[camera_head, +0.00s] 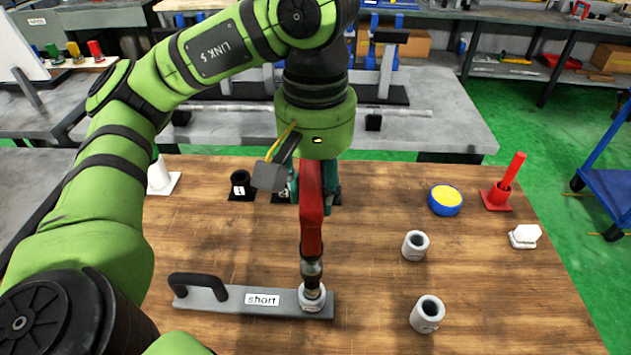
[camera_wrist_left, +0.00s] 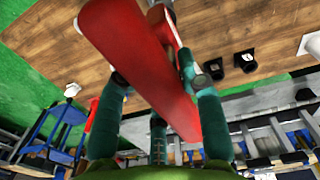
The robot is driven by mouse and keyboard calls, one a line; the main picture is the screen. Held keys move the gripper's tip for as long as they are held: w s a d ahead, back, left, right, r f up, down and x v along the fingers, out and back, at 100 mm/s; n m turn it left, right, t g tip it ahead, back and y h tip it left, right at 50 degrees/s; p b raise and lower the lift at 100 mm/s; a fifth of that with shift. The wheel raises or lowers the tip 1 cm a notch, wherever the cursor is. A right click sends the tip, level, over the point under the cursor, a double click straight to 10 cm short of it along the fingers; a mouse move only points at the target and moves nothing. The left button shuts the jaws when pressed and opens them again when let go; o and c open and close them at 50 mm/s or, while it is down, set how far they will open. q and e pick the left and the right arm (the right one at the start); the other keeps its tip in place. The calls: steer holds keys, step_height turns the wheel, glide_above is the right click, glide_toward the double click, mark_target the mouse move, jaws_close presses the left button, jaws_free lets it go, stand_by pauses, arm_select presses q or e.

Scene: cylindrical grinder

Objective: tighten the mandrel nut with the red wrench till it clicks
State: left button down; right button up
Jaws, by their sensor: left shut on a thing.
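My left gripper (camera_head: 311,192) is shut on the red wrench (camera_head: 312,225), which hangs nearly upright from it. The wrench also shows between the teal fingers in the left wrist view (camera_wrist_left: 140,58). Its dark lower end reaches down to the round metal nut (camera_head: 312,299) at the right end of a grey plate (camera_head: 237,301) labelled "short". The end looks to be on or just above the nut; I cannot tell if it is fully seated. A black handle (camera_head: 196,285) stands on the plate's left. My right gripper is not in view.
Two grey hollow cylinders (camera_head: 415,245) (camera_head: 427,314) stand right of the plate. A black holder (camera_head: 242,186) stands behind. The right front wood is clear.

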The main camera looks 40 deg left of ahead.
arm_select(q)
steer(key=shift+f+b, duration=0.3)
steer(key=shift+f, duration=0.05)
steer(key=shift+f+b, duration=0.95)
steer(key=shift+f, duration=0.15)
steer(key=shift+f+b, duration=0.4)
steer(key=shift+f, duration=0.1)
stand_by(0.5)
